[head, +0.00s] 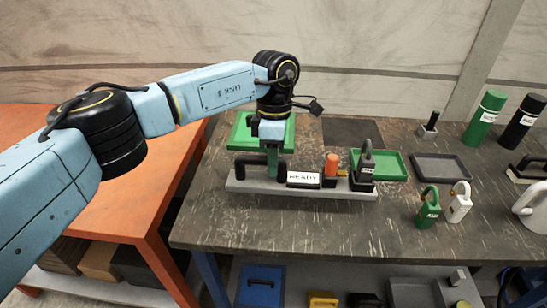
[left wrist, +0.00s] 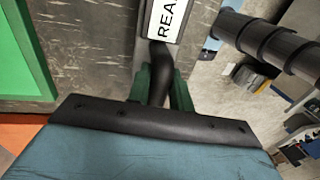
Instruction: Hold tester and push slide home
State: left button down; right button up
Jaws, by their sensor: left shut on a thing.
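The tester is a long grey bar (head: 258,187) near the middle of the bench in the head view. It carries a black handle (head: 244,166) at its left end, a white READY label (head: 303,179), an orange upright piece (head: 331,165) and a dark block with a loop at its right end. My left gripper (head: 272,168) comes down over the left end. In the left wrist view its green fingers (left wrist: 165,90) are shut on the black handle (left wrist: 157,65), just below the READY label (left wrist: 168,18). I cannot tell which part is the slide. My right gripper is out of view.
Green trays lie behind the tester (head: 245,138) and to its right (head: 393,166). A dark tray (head: 441,167), green and white padlocks (head: 428,207) (head: 459,202) and two cylinders stand further right. An orange table (head: 95,215) is at left. The bench front is clear.

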aim_at(273, 179)
pick_arm(q)
jog(key=shift+f+b, duration=0.45)
jog(key=shift+f, duration=0.2)
jog(key=shift+w+f+b, duration=0.1)
jog(key=shift+f+b, duration=0.65)
jog(key=shift+f, duration=0.3)
jog(key=shift+f+b, duration=0.3)
jog(key=shift+f, duration=0.15)
jog(key=shift+a+f+b, duration=0.3)
jog(key=shift+f+b, duration=0.2)
jog(key=shift+f, duration=0.15)
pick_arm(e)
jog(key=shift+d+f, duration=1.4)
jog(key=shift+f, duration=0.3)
pick_arm(q)
jog(key=shift+f, duration=0.15)
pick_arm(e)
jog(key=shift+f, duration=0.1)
